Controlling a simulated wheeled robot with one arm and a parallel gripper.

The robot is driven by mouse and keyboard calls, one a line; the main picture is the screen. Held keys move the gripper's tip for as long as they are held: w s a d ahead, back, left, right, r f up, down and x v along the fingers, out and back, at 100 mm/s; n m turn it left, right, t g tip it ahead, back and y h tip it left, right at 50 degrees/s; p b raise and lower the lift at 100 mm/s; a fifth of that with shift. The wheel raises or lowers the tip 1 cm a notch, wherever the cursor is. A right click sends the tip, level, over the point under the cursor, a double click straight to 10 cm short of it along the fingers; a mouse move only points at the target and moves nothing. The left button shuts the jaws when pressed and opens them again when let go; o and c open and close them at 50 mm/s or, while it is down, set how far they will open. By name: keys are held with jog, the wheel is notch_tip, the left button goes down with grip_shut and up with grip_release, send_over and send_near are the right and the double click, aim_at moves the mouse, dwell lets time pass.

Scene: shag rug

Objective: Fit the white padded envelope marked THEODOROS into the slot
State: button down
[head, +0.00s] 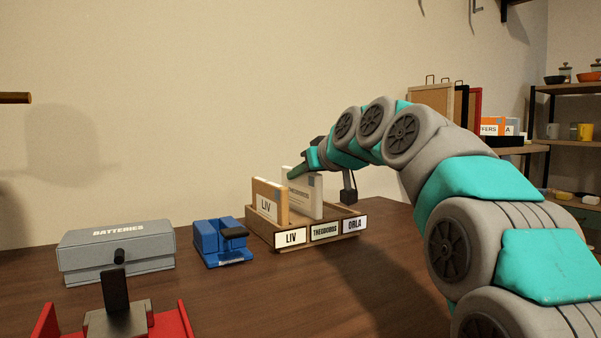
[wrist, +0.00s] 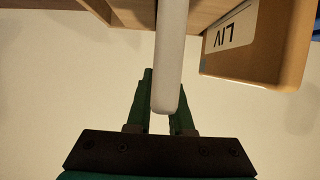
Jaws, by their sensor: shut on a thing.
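The white padded envelope (head: 304,198) stands upright at the wooden sorter (head: 262,234), behind and right of the tan LIV envelope. My gripper (head: 297,172) is shut on its top edge; the wrist view shows the envelope (wrist: 171,55) between the green fingers (wrist: 160,92). The sorter's front carries the labels LIV, THEODOROS (head: 324,232) and ORLA (head: 354,224). The white envelope is roughly in line with the THEODOROS slot. Its lower edge is partly hidden, so I cannot tell how deep it sits. The writing on it is too small to read.
The tan LIV envelope (head: 269,203) stands in the LIV slot, close beside the white one; it also shows in the wrist view (wrist: 255,55). A blue hole punch (head: 222,243) and a grey BATTERIES box (head: 117,250) stand left. The ORLA slot looks empty.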

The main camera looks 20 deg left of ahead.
aim_at(319, 174)
jog(key=shift+f+b, duration=0.35)
jog(key=shift+f, duration=0.5)
jog(key=c, duration=0.7)
grip_release()
jog(key=shift+c, duration=0.2)
jog(key=shift+s+d, duration=0.1)
jog(key=shift+p+v, duration=0.4)
jog(key=shift+v, duration=3.35)
jog(key=shift+r, duration=0.1)
